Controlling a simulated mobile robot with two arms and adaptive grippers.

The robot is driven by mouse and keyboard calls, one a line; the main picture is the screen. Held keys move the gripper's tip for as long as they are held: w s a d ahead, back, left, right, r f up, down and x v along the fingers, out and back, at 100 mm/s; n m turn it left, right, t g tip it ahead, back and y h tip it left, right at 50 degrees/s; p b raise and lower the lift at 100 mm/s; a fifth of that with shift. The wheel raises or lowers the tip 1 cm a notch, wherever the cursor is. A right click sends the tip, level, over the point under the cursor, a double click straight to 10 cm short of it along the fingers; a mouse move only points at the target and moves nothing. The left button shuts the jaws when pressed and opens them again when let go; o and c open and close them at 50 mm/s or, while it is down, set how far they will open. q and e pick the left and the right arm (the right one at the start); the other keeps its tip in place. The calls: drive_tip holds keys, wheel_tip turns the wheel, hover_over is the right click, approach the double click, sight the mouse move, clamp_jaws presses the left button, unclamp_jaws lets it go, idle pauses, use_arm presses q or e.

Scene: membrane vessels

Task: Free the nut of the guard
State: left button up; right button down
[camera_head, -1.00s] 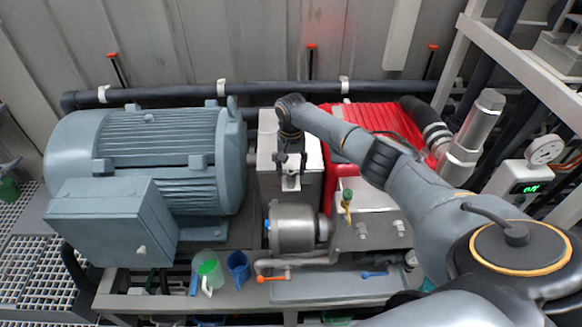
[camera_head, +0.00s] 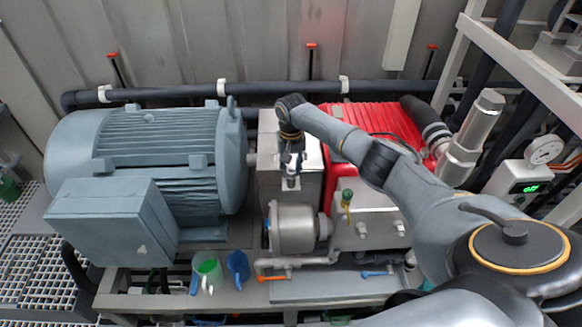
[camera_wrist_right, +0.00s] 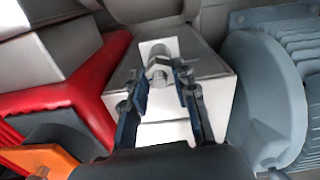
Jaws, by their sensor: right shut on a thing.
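The guard is a pale metal box (camera_head: 268,185) between the grey motor and the red pump housing; it also shows in the right wrist view (camera_wrist_right: 215,85). The nut (camera_wrist_right: 158,68) is a grey hexagonal piece on a small plate at the guard's face. My right gripper (camera_wrist_right: 161,78) has one finger on each side of the nut and is shut on it. In the head view the right gripper (camera_head: 291,168) points down at the guard, and the nut is too small to make out clearly. My left gripper is not in view.
A large grey motor (camera_head: 150,150) stands left of the guard, and a red pump housing (camera_head: 375,120) stands right of it. A steel pump body (camera_head: 292,232) is in front.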

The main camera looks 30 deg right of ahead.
sight(291, 171)
drive_tip(key=n, duration=0.6)
drive_tip(key=shift+p, duration=0.3)
drive_tip(key=n, duration=0.6)
drive_tip(key=shift+n, duration=0.3)
drive_tip(key=c, duration=1)
unclamp_jaws()
drive_tip(key=shift+c, duration=0.2)
wheel_tip(291, 171, up, 12)
